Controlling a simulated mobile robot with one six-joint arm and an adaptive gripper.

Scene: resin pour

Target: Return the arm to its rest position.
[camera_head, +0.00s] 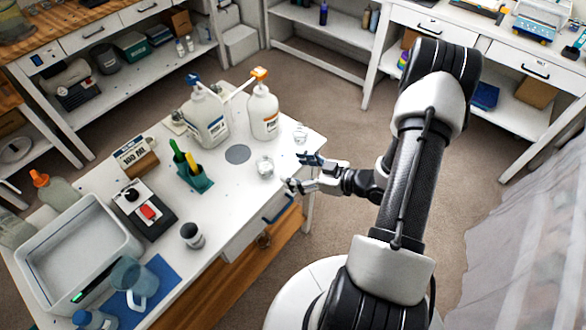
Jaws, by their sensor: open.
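My gripper (297,172) is open and empty at the right end of the white table (215,205), near its front corner. Its fingers point left toward a small clear cup (265,167), which stands just left of the fingertips. I cannot tell whether they touch. Another small clear container (300,134) stands behind the gripper near the table's right edge. My arm reaches in from the right side of the picture.
Two white pump bottles, one blue-topped (206,118) and one orange-topped (263,112), stand behind the cup. Open floor (335,130) lies right of the table.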

